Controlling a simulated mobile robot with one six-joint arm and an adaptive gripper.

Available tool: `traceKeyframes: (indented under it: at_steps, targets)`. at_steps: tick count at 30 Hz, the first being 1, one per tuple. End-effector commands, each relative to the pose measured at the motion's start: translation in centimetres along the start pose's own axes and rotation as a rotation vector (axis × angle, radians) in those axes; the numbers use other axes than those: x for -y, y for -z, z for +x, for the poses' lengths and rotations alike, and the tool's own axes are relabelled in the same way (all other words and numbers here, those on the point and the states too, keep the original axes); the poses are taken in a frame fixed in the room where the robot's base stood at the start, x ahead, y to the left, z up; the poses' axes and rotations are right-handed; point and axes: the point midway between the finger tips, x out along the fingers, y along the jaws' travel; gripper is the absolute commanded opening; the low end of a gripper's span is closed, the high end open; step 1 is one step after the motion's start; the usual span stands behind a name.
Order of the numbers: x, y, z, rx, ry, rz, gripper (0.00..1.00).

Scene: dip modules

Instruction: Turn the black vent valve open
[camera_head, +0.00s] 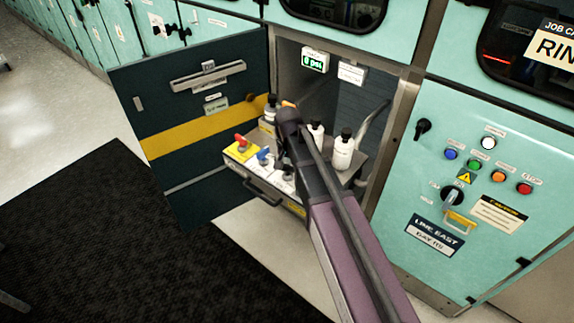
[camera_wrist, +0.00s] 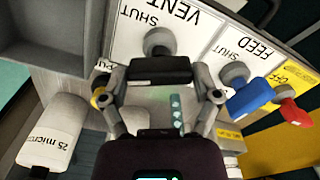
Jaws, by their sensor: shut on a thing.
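The black vent valve (camera_wrist: 160,70) has a bar handle on a grey round boss, on a white panel marked VENT and SHUT, which reads upside down in the wrist view. Its bar lies across the picture. My gripper (camera_wrist: 160,80) has one finger at each end of the bar and is shut on it. In the head view my arm hides the black valve and the fingers. The blue feed valve (camera_wrist: 250,97) and a red valve (camera_wrist: 292,110) sit to the right in the wrist view. The blue valve (camera_head: 264,156) and red valve (camera_head: 242,143) show left of my arm in the head view.
White bottles (camera_head: 343,150) with black caps stand on the drawer around my arm; one (camera_wrist: 50,138) is close to my left finger in the wrist view. The open dark cabinet door (camera_head: 190,120) is on the left.

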Motion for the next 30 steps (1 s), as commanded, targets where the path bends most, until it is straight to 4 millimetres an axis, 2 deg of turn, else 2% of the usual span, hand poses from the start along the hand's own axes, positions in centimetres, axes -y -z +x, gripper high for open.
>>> traceKeyframes:
  at_steps: [30]
  targets:
    - [0.04, 0.15, 0.0, -0.004, 0.001, -0.942, 0.32]
